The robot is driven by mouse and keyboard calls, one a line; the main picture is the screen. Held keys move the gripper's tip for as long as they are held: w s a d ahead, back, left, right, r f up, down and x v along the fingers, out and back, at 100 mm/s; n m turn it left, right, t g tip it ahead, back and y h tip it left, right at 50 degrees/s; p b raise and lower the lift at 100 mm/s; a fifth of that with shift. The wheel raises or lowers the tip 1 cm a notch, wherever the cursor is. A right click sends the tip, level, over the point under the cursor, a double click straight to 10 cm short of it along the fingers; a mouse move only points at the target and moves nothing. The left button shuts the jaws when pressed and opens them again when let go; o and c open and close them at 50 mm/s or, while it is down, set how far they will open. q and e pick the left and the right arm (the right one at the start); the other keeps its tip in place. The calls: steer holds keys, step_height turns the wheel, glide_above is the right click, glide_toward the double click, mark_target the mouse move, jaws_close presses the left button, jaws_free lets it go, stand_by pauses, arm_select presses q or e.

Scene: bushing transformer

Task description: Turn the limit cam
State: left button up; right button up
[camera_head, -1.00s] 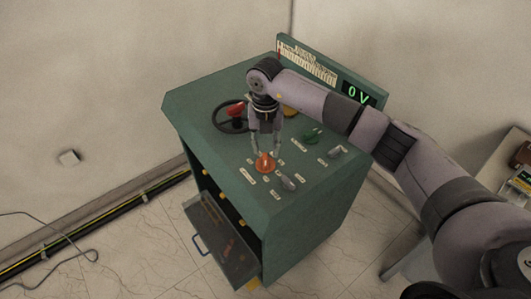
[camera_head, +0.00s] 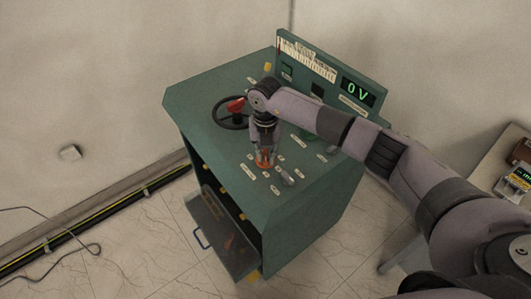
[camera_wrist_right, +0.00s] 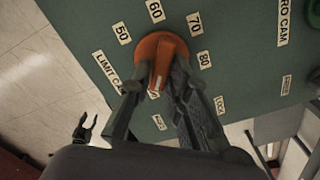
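The limit cam is an orange knob with a raised ridge (camera_wrist_right: 163,62) on the green console top, beside a "LIMIT CAM" label (camera_wrist_right: 108,71). Labels 50, 60, 70 and 80 ring it. My right gripper (camera_head: 265,158) reaches down to the knob from above. In the right wrist view its two dark fingers (camera_wrist_right: 162,80) stand on either side of the ridge, close to it. Whether both fingers press on it cannot be told. In the head view the gripper covers most of the orange knob (camera_head: 262,165). My left gripper is not in view.
A grey knob (camera_head: 287,177) sits close to the orange one. A black handwheel with a red handle (camera_head: 236,105) is behind it on the console. The back panel's display (camera_head: 358,91) reads 0 V. An open drawer (camera_head: 222,235) juts from the front. A side table stands at right.

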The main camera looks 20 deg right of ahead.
jaws_close()
